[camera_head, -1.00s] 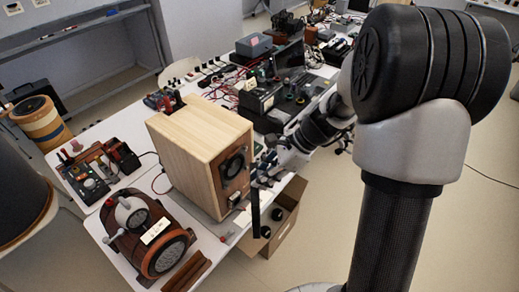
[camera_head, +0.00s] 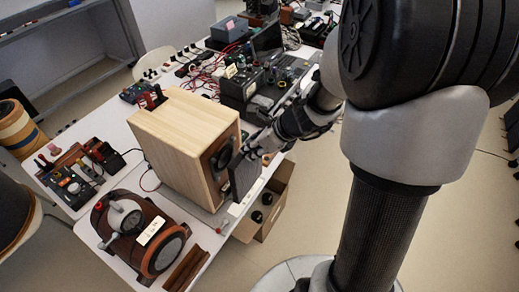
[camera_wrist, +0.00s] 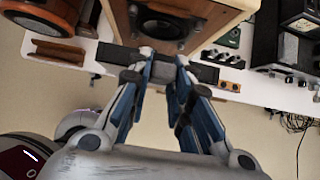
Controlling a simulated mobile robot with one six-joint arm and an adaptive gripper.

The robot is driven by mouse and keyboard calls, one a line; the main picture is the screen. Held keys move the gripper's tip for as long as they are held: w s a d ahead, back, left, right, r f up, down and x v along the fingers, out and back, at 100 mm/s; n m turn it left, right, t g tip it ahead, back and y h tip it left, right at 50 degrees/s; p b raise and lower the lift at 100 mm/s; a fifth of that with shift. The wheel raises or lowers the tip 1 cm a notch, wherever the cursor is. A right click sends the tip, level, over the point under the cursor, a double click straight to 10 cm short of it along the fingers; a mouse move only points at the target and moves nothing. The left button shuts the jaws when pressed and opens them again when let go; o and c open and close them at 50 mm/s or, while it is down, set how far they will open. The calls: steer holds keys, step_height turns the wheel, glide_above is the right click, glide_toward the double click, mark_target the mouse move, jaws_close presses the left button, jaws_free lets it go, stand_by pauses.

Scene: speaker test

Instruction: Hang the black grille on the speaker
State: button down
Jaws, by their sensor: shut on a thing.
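The speaker (camera_head: 180,142) is a light wooden box upright on the white table. Its dark round driver shows on the front face in the head view and at the top of the wrist view (camera_wrist: 166,24). My gripper (camera_wrist: 162,72) is shut on the black grille (camera_wrist: 112,53), a thin flat panel seen nearly edge-on in the wrist view. In the head view, the grille (camera_head: 243,180) stands roughly upright just in front of the speaker's front face and hides part of it. I cannot tell whether it touches the speaker. In the head view my arm hides part of the gripper.
A brown round device (camera_head: 140,235) with a label stands left of the speaker. An open cardboard box (camera_head: 268,212) is on the floor below the table edge. Black instruments (camera_head: 250,88) and cables crowd the table behind.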

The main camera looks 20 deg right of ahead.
steer(key=w+a+p, duration=0.1)
steer(key=w+a, duration=0.3)
steer(key=w, duration=0.2)
steer(key=shift+w+a, duration=0.15)
steer(key=shift+a, duration=0.15)
steer(key=shift+w+a, duration=0.1)
steer(key=shift+w, duration=0.05)
stand_by(3.5)
steer(key=shift+f+b, duration=0.4)
steer(key=shift+f, duration=0.2)
stand_by(1.5)
steer(key=c, duration=1.4)
jaws_free()
steer(key=shift+o, duration=0.2)
